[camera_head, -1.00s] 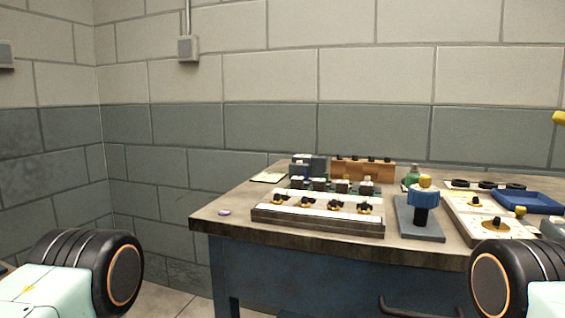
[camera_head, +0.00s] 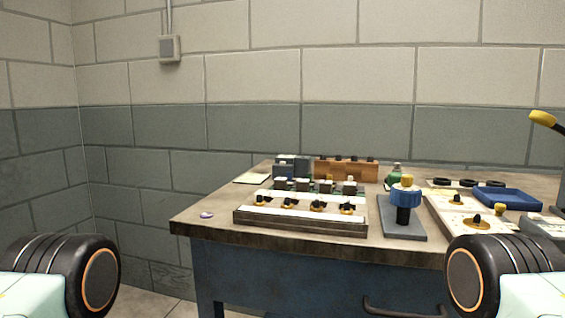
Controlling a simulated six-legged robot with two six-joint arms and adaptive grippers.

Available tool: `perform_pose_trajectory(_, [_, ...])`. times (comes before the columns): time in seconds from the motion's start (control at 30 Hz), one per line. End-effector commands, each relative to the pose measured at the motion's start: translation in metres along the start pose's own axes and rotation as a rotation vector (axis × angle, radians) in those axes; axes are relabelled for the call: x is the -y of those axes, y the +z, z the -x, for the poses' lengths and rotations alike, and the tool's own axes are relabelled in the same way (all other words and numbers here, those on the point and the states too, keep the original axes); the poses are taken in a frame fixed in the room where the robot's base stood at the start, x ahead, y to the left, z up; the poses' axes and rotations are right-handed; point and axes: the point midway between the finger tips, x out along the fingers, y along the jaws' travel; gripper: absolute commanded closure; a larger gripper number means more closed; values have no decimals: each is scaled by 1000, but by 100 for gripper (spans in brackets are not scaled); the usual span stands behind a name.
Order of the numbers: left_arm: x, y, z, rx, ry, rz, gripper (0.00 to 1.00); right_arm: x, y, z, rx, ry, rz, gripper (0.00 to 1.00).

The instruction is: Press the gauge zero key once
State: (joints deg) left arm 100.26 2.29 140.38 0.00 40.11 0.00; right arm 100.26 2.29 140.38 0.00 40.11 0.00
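A blue round device with a yellow top (camera_head: 404,196) stands upright on a black post over a grey base plate (camera_head: 418,230), on the right half of the bench. I cannot tell whether it is the gauge, and I cannot make out a zero key. Another grey device (camera_head: 547,227) is cut by the right edge and could also be the gauge. Only my arm links show at the lower left and lower right corners, in front of the bench. Neither gripper is in view.
The bench (camera_head: 205,225) has a blue front with a dark handle. It holds a pale tray (camera_head: 300,221) with several black-and-yellow parts, a wooden block (camera_head: 346,170), a green bottle (camera_head: 395,176), a blue tray (camera_head: 508,198) and a yellow-tipped lever (camera_head: 542,118). Walls stand behind and left.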

Motion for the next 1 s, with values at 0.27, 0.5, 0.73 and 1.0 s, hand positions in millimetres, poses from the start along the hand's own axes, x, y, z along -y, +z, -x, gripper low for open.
perform_pose_trajectory(0.27, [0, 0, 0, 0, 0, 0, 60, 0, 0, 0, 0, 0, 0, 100])
perform_pose_trajectory(0.5, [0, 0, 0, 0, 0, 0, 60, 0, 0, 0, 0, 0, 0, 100])
perform_pose_trajectory(0.73, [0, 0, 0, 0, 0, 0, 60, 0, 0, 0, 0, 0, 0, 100])
perform_pose_trajectory(1.0, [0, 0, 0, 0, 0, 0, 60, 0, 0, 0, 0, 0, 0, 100])
